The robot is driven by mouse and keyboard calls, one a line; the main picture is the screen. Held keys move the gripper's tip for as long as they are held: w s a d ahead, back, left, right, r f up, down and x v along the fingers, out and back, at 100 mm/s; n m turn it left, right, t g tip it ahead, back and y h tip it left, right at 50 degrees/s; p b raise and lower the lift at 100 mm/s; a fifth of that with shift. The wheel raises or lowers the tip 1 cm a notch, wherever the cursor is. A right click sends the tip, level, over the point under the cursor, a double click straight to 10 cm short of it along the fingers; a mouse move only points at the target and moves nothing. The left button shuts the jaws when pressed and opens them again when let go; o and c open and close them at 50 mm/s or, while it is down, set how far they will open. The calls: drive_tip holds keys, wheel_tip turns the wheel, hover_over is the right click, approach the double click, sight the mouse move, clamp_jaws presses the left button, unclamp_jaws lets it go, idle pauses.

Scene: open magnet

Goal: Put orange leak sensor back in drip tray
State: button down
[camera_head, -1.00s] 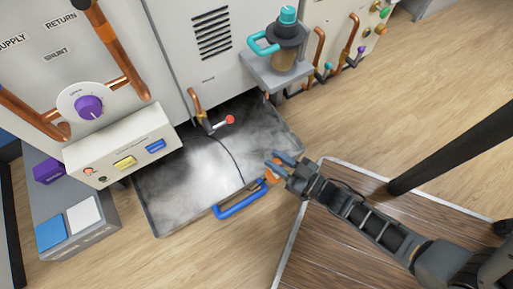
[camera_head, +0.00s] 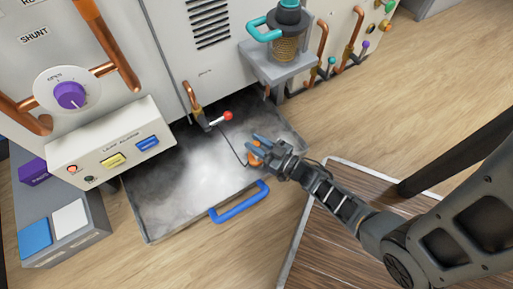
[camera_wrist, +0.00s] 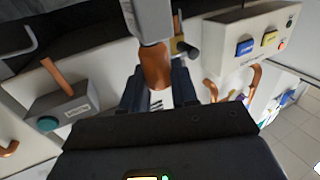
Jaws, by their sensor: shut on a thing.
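The orange leak sensor (camera_head: 254,160) is between the blue-grey fingers of my gripper (camera_head: 255,147), mostly hidden by them. My gripper is shut on it, over the right part of the drip tray (camera_head: 152,238). A thin dark cable runs from the sensor towards the red-tipped valve lever. The tray is a wide, shallow grey pan with a cloudy floor and a blue front handle (camera_head: 240,203). I cannot tell whether the sensor touches the tray floor. In the wrist view the fingers (camera_wrist: 158,90) show, with a copper-orange piece between them that I cannot clearly identify.
The red-tipped lever (camera_head: 227,116) stands at the tray's back. An alarm box (camera_head: 115,155) overhangs its left side. A teal-handled canister (camera_head: 288,40) on a bracket is at back right. A wood-topped table (camera_head: 330,240) lies under my arm.

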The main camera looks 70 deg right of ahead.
wheel_tip(320, 180, down, 2)
drive_tip(key=shift+f+b, duration=0.1)
drive_tip(key=shift+b, duration=0.25)
drive_tip(key=c, duration=0.9)
unclamp_jaws()
drive_tip(key=shift+o, duration=0.2)
